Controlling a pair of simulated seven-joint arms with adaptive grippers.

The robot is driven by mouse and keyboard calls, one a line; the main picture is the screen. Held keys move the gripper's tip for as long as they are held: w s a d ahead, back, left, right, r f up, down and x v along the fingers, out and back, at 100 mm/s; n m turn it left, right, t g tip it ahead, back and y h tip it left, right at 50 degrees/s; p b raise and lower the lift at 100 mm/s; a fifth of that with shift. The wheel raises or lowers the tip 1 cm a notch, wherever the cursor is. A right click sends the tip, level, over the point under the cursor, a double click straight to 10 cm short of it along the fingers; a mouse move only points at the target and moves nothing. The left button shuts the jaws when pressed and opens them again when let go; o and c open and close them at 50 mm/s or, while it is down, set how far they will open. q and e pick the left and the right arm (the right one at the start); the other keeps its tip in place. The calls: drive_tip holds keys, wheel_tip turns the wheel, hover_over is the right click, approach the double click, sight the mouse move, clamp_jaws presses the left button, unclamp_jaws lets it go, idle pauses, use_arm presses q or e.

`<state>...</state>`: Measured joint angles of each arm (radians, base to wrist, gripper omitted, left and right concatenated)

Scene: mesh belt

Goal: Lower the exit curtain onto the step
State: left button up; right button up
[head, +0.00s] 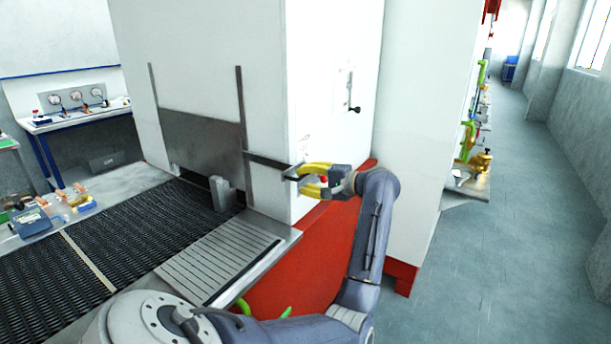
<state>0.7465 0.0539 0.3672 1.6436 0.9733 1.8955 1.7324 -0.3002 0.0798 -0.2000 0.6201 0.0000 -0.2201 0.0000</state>
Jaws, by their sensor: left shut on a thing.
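The exit curtain (203,140) is a grey metal plate between two upright dark rails on the white housing. Its lower edge is above the mesh belt (130,231), with a dark gap beneath. A grey block (221,194), seemingly the step, stands upright on the belt at the right end of the gap. I cannot tell whether the curtain touches it. A dark flat handle bar (266,160) runs right from the curtain past the housing's corner. My left gripper (291,173), with yellow fingers, is shut on the bar's outer end. My right gripper is out of view.
A slotted metal plate (222,262) lies beside the belt, above a red base panel (300,265). A black-knobbed lever (353,108) is on the housing's side. A blue box (31,223) and other items are at the left. The floor (500,270) at right is clear.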

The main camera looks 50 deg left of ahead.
use_arm(q)
drive_tip(key=shift+o, duration=0.3)
drive_tip(key=shift+w+d+f, duration=0.15)
drive_tip(key=shift+f, duration=0.3)
drive_tip(key=o, duration=0.3)
idle(0.4)
drive_tip(key=shift+r+v, duration=0.2)
drive_tip(key=shift+v, duration=4.8)
drive_tip(key=shift+r+v, duration=0.15)
drive_tip(key=shift+v, duration=4.85)
drive_tip(key=v, duration=1.1)
drive_tip(key=shift+d+r, duration=0.2)
drive_tip(key=shift+d, duration=0.2)
